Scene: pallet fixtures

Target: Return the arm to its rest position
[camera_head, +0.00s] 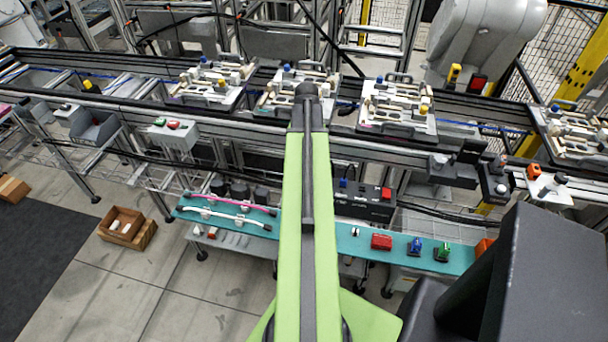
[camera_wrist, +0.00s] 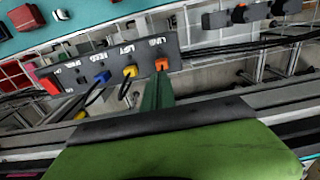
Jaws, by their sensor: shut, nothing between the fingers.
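In the head view, my green arm (camera_head: 306,220) reaches up from the bottom edge to a dark joint over the conveyor rail. The arm's end beyond this joint is hidden there. In the wrist view, my gripper (camera_wrist: 158,82) shows as a narrow dark green piece ahead of a broad green body with a black edge. It is shut and empty. It points at a dark control box (camera_wrist: 108,70), overlapping it in the picture near an orange connector. Whether they touch is unclear.
Pallet fixtures (camera_head: 398,108) stand along the conveyor. The control box (camera_head: 364,204) is right of my arm, by a teal bench (camera_head: 340,240) with cables and small red, blue and green parts.

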